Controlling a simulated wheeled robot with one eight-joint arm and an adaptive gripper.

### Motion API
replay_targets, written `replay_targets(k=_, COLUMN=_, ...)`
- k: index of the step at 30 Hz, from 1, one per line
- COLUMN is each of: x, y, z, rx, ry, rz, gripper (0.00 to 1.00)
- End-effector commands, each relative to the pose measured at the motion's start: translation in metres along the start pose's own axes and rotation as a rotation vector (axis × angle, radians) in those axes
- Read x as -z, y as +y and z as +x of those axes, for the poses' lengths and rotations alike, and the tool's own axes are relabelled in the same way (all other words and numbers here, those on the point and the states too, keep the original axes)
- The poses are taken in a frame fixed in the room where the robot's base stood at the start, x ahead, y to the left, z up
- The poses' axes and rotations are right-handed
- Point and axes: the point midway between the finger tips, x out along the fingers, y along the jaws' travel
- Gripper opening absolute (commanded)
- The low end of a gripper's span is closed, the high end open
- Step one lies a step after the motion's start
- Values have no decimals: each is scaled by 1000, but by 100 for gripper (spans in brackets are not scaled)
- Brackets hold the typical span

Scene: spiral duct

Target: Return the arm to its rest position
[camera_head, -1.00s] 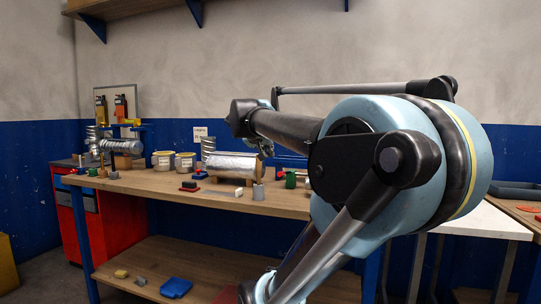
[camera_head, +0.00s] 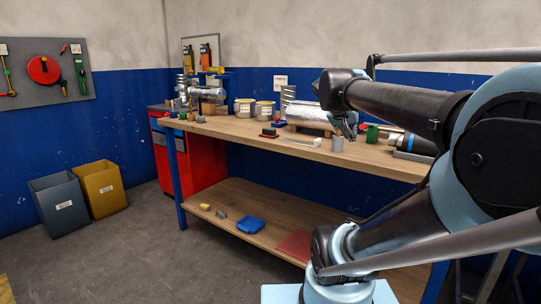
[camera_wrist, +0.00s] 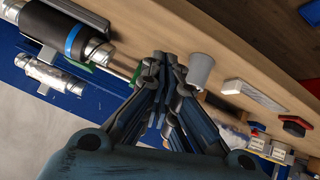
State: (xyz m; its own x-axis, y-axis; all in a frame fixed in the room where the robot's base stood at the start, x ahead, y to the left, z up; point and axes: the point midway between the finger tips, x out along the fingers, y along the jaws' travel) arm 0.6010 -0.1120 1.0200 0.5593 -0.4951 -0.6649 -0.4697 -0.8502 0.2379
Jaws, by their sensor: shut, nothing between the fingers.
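My gripper (camera_head: 350,130) hangs at the end of my raised arm, above the workbench (camera_head: 232,127) in the head view. In the wrist view my gripper (camera_wrist: 165,60) has its fingertips together with nothing between them. A grey cup (camera_wrist: 199,70) appears just right of the fingertips there, and the same cup (camera_head: 338,145) stands on the bench below the gripper in the head view. My gripper looks clear of the cup, though the exact gap is hard to tell.
A silver duct piece (camera_head: 303,113) lies on the bench behind the gripper. A white block (camera_head: 303,141) and a black-and-blue cylinder (camera_head: 418,144) are nearby. A grey bin (camera_head: 62,203) and a yellow bin (camera_head: 102,188) stand at left. Floor before the bench is open.

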Motion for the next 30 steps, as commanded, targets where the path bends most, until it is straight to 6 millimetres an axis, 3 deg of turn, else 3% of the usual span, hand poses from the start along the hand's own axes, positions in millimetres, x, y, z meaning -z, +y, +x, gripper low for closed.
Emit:
replay_targets(k=1, x=-32, y=-4, z=8, rx=18, ry=-57, rz=-23, gripper=0)
replay_targets(k=9, x=-193, y=-40, z=29, rx=205, ry=-349, rz=-187, gripper=0)
replay_targets(k=12, x=-244, y=-54, z=28, rx=293, ry=-431, rz=-249, gripper=0)
replay_targets(k=15, x=-282, y=-66, z=26, rx=373, ry=-489, rz=-299, gripper=0)
replay_targets(k=18, x=-306, y=-73, z=23, rx=428, ry=-523, rz=-333, gripper=0)
replay_targets(k=21, x=-317, y=-77, z=21, rx=456, ry=-539, rz=-349, gripper=0)
replay_targets(k=30, x=-318, y=-77, z=20, rx=460, ry=-541, rz=-352, gripper=0)
